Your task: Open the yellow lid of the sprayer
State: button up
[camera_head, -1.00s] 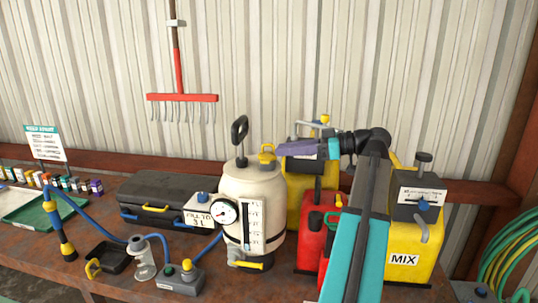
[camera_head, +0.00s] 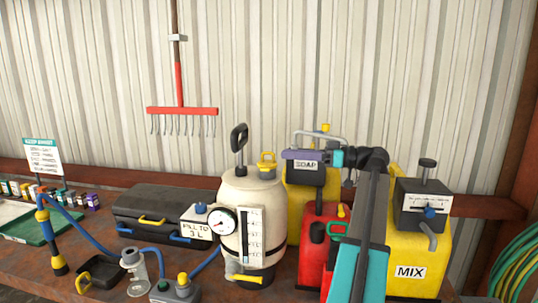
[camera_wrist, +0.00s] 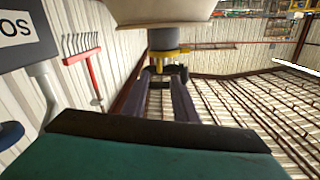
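The sprayer (camera_head: 240,197) is a cream tank with a black pump handle, a gauge and a level scale, upright on the bench. Its yellow lid (camera_head: 267,161), with a looped handle, sits at the top right of the tank. In the wrist view, where the scene appears upside down, the lid (camera_wrist: 181,76) is on a grey neck below the cream tank. My gripper (camera_head: 286,154) is just right of the lid, level with it. In the wrist view its two dark purple fingers (camera_wrist: 167,85) are apart, tips close to the lid. Contact cannot be told.
A yellow container with a SOAP sign (camera_head: 306,170) stands behind my gripper. A red can (camera_head: 314,250) and a yellow MIX container (camera_head: 410,240) stand at the right. A black case (camera_head: 150,210) lies to the left. A red rake (camera_head: 182,110) hangs on the wall.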

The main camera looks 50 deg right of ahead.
aim_at(269, 153)
jog(key=shift+p+x, duration=1.25)
jog(key=shift+x, duration=2.5)
grip_shut()
jog(key=shift+a+f, duration=0.1)
